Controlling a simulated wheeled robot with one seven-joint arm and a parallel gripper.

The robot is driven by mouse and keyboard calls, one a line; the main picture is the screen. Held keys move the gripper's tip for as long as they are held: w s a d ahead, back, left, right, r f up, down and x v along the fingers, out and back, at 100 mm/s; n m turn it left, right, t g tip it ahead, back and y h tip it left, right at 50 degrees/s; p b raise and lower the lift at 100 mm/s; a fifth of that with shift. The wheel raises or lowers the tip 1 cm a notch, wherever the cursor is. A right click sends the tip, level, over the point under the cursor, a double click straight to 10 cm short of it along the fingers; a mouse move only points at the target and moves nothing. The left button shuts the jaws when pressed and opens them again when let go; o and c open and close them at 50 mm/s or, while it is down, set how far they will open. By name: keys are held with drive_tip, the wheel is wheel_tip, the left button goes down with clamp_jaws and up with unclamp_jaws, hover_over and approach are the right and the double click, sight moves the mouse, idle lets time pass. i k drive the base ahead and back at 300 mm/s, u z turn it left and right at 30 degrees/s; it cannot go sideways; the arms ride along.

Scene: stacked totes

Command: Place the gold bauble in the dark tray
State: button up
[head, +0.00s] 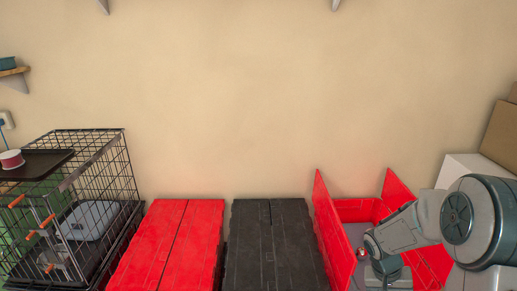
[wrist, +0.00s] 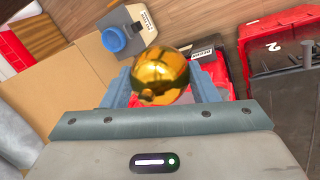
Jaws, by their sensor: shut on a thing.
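The gold bauble (wrist: 165,68) is a shiny ball held between the two fingers of my gripper (wrist: 162,84) in the wrist view. My gripper is shut on it, with one finger on each side. In the head view my gripper (head: 388,272) points down at the open red tote on the right, and I cannot make out the bauble there. The dark tray (head: 38,166) is a flat, dark sheet on top of the wire crate at the far left of the head view. A small red and white spool (head: 12,159) sits at its left end.
The wire crate (head: 100,165) stands at the left. A closed red tote (head: 165,245) and a closed black tote (head: 275,245) lie between it and the open red tote (head: 335,232), whose flaps stand up. Cardboard boxes (head: 500,135) are at the far right.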

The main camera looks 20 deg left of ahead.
sight(45, 165)
drive_tip(key=u, duration=0.05)
drive_tip(key=k, duration=0.65)
drive_tip(key=u, duration=3.3)
drive_tip(key=i, duration=2.85)
drive_tip(key=z, duration=2.6)
